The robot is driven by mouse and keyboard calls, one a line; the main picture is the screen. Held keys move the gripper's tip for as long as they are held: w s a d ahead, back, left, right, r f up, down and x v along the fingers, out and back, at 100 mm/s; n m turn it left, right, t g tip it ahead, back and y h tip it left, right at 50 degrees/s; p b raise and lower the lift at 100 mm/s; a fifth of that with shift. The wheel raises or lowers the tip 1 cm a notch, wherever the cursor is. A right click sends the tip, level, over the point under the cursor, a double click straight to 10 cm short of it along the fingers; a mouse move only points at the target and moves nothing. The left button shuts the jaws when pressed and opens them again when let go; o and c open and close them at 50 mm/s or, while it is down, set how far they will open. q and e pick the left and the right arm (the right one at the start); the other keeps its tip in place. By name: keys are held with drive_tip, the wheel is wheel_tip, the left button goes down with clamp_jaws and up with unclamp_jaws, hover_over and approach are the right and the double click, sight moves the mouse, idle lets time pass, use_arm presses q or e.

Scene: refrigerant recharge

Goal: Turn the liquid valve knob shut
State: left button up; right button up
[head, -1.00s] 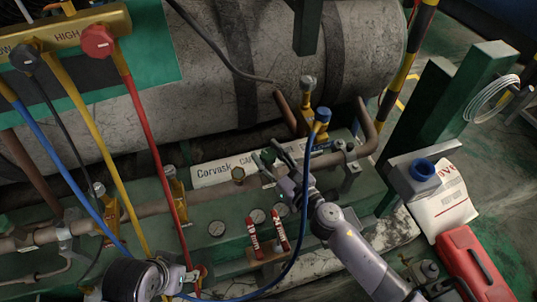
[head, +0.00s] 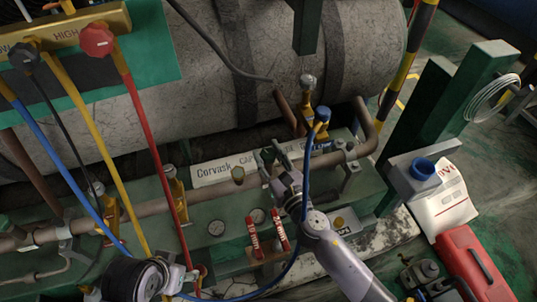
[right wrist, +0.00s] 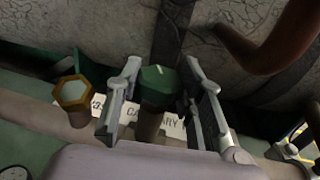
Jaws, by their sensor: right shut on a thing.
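The liquid valve knob, a dark green faceted knob (right wrist: 158,85) on a stem, stands between the two fingers of my right gripper (right wrist: 162,92) in the right wrist view. The fingers lie on either side of it, and the gripper is shut on it. In the head view my right gripper (head: 272,160) is at the pipe in front of the white Corvask label (head: 222,169); it largely hides the knob. The knob's turn angle cannot be told.
A brass hex cap (right wrist: 72,93) stands left of the knob. A blue hose (head: 303,205) runs close beside my right wrist. A red hose (head: 153,150) and yellow hose (head: 100,145) hang at the left. A large grey tank (head: 270,60) lies behind.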

drive_tip(key=shift+a+m+h, duration=0.1)
drive_tip(key=shift+m+h, duration=0.3)
drive_tip(key=shift+h, duration=0.2)
drive_tip(key=shift+m+t+h, duration=0.4)
drive_tip(key=shift+h, duration=0.2)
drive_tip(key=m+h+b, duration=0.1)
drive_tip(key=m+h, duration=0.1)
drive_tip(key=h, duration=0.1)
drive_tip(key=shift+t, duration=0.3)
use_arm(q)
drive_tip(key=shift+f+b, duration=0.35)
drive_tip(key=shift+f, duration=0.25)
use_arm(e)
drive_tip(key=shift+m+h, duration=0.8)
drive_tip(key=shift+h, duration=0.5)
drive_tip(key=shift+r, duration=0.1)
drive_tip(key=o, duration=1.2)
